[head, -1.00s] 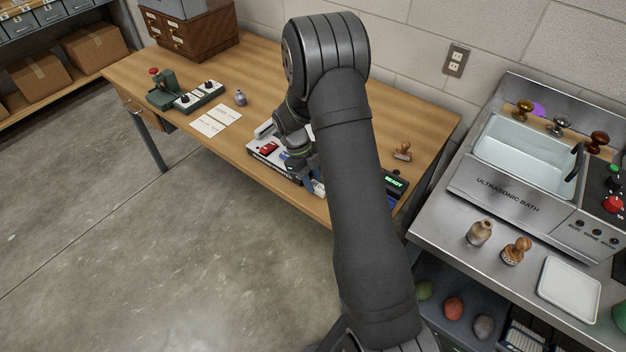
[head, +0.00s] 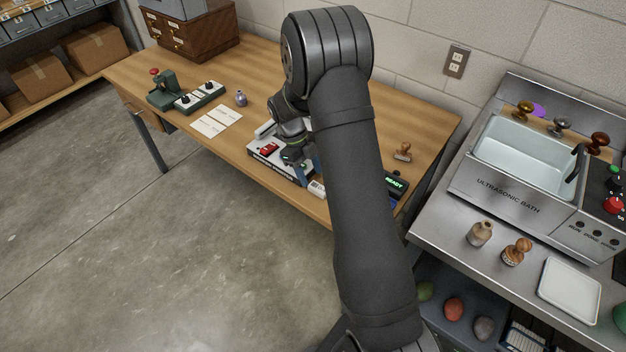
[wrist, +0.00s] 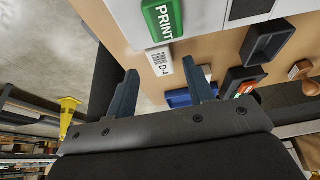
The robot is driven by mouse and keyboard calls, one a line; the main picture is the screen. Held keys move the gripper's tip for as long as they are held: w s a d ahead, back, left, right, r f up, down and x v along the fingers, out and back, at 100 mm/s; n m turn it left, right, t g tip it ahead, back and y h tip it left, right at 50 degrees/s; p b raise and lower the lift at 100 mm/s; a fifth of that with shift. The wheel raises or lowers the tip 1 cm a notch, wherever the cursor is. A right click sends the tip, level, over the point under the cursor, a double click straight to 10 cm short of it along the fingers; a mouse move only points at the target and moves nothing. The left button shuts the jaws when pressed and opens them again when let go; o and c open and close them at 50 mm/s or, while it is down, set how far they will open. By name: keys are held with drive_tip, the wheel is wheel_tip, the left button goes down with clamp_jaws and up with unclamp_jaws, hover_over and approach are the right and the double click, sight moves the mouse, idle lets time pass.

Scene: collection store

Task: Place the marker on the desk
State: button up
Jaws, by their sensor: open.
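A small white piece with a barcode and "D-4" on it (wrist: 158,63) is the likeliest marker. It shows in the wrist view beside the green PRINT button (wrist: 163,18), between my fingertips or just beyond them. In the head view a small white piece (head: 317,188) lies by the desk's front edge, just right of the printer, and seems to be the same thing. My gripper (wrist: 160,68) is open, its two dark blue fingers apart. In the head view my gripper (head: 303,176) is low over the desk (head: 225,60) at the printer's right end. I cannot tell if the fingers touch the marker.
The white label printer (head: 268,153) stands left of my gripper, with a red item on it. A READY display (head: 396,183) and a wooden stamp (head: 403,152) are to the right. White cards (head: 216,121) lie left. The desk's back middle is clear.

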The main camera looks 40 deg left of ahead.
drive_tip(key=v, duration=0.8)
drive_tip(key=shift+r, duration=0.2)
drive_tip(key=shift+f, duration=0.1)
drive_tip(key=x, duration=1.2)
drive_tip(key=shift+r, duration=1.75)
drive_tip(key=shift+f, duration=0.1)
